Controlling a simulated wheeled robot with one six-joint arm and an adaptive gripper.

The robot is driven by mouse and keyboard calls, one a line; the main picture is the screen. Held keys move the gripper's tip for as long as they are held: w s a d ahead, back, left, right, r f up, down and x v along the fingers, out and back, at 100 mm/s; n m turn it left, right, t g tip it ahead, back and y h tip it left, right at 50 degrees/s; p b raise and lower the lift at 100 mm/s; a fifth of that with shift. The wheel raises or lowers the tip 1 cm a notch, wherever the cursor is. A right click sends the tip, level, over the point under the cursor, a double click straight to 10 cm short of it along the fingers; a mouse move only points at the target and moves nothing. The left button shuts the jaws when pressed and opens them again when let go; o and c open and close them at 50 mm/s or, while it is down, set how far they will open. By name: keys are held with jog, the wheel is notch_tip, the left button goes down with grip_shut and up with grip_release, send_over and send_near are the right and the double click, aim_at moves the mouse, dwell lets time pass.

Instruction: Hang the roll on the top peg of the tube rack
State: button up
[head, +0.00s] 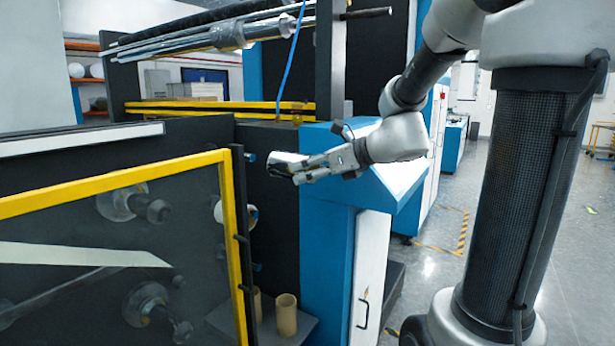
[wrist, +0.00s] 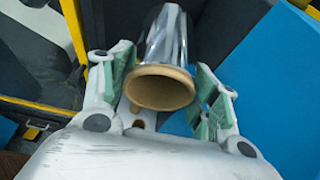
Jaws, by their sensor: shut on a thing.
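My gripper (head: 303,172) is shut on a silver film roll (head: 286,159) in the head view. In the wrist view the roll (wrist: 166,42) lies between the two green-padded fingers (wrist: 163,95), its tan cardboard core end facing the camera. The top peg (head: 249,157) of the tube rack is a short blue-tipped stub on the dark panel, bare and just left of the roll. The roll appears apart from the peg, though depth is hard to judge. Below it, a pale roll (head: 250,213) hangs at the middle position. A lower blue peg (head: 257,267) shows beneath.
Cardboard tubes (head: 286,316) stand on a grey shelf below the rack. A yellow-framed guard door (head: 228,200) stands close on the left. A blue cabinet (head: 330,240) is below my wrist on the right. Metal bars (head: 200,42) cross above.

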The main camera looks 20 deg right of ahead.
jog(key=shift+w+a, duration=2.4)
jog(key=shift+w, duration=0.85)
jog(key=shift+w+a, duration=2.4)
jog(key=shift+w, duration=0.85)
jog(key=shift+w+a, duration=2.4)
jog(key=shift+w, duration=0.85)
jog(key=o, duration=1.2)
